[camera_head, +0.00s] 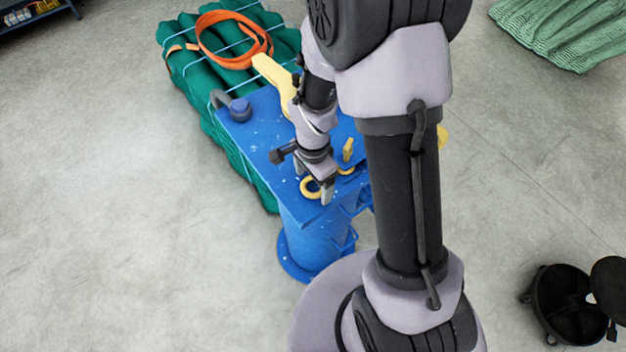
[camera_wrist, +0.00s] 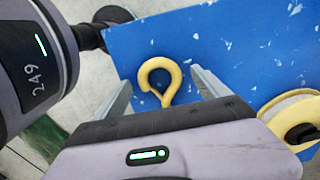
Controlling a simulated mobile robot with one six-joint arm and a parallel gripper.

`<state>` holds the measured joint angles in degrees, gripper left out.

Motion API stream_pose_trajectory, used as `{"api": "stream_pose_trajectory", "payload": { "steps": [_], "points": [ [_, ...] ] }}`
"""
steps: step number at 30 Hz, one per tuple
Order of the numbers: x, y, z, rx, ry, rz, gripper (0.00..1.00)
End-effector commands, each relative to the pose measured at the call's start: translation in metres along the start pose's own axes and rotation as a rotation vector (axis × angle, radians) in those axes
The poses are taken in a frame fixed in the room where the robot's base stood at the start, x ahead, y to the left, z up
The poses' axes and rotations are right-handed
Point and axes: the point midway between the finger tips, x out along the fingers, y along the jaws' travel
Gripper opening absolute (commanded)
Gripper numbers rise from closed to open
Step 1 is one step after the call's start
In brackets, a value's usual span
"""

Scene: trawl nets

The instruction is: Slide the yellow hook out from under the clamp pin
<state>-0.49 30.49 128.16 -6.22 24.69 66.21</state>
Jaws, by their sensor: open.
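The yellow hook (camera_wrist: 143,76) lies on the blue table top (camera_wrist: 230,45) as a round eye with a short tail. The tail points toward my gripper in the wrist view. My gripper (camera_wrist: 161,78) is open, with one finger on each side of the hook. In the head view the yellow eye (camera_head: 303,189) shows beside my gripper (camera_head: 316,188), near the table's front corner. I cannot tell whether the fingers touch the hook. I cannot make out which part is the clamp pin; a small upright yellow piece (camera_head: 347,149) stands right of my gripper.
A pale and yellow round part with a dark centre (camera_wrist: 297,118) sits close to my right finger. A green net bundle (camera_head: 180,75) with an orange strap (camera_head: 205,47) lies behind. Open floor is at left.

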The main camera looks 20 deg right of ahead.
Motion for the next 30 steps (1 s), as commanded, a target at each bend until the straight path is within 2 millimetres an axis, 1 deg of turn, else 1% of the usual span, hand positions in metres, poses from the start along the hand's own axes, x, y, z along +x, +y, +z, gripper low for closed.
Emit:
{"api": "stream_pose_trajectory", "payload": {
  "steps": [9,11,12,14,15,17,18,22,30],
  "points": [
    [0.0025,0.0001,0.0,0.0,0.0,0.0,0.85],
    [0.0024,0.0001,0.0,0.0,0.0,0.0,0.73],
    [0.0024,0.0001,0.0,0.0,0.0,0.0,0.65],
    [0.0024,0.0001,0.0,0.0,0.0,0.0,0.54],
    [0.0023,0.0001,0.0,0.0,0.0,0.0,0.46],
    [0.0023,0.0002,0.0,0.0,0.0,0.0,0.34],
    [0.0023,0.0002,0.0,0.0,0.0,0.0,0.26],
    [0.0023,0.0002,0.0,0.0,0.0,0.0,0.01],
    [0.0025,-0.0005,-0.0004,0.0,0.0,0.0,0.0]
  ]
}}
